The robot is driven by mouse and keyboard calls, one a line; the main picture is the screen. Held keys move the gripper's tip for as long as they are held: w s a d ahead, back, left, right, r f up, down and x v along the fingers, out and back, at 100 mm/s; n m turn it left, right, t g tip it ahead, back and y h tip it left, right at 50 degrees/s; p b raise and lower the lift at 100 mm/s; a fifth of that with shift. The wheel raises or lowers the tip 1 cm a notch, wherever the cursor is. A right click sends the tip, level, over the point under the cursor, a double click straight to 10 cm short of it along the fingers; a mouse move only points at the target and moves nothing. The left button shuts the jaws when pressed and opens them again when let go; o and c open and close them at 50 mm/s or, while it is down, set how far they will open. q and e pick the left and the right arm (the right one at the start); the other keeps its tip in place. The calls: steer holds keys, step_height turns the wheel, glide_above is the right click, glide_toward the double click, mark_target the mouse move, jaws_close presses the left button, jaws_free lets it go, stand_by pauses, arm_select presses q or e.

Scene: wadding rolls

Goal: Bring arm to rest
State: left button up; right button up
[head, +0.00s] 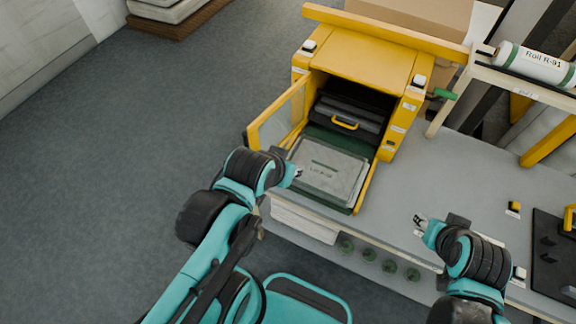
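My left gripper (297,172) is at the open front of the yellow machine (368,62), beside the left edge of a grey slab (328,172) on a green tray (338,200). Whether it touches the slab cannot be told, and its fingers are too small and partly hidden to read. My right gripper (420,222) is over the grey bench top, to the right of the machine. Its fingertips look apart, with nothing between them.
The machine's yellow-framed door (277,115) stands open on the left, close to my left arm. A white roll (535,64) lies on a rack at the upper right. A black board (555,255) lies at the right. The bench (460,180) between is mostly clear.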

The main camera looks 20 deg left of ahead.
step_height(320, 180, down, 7)
steer(key=b, duration=0.7)
steer(key=shift+f, duration=0.15)
stand_by(0.4)
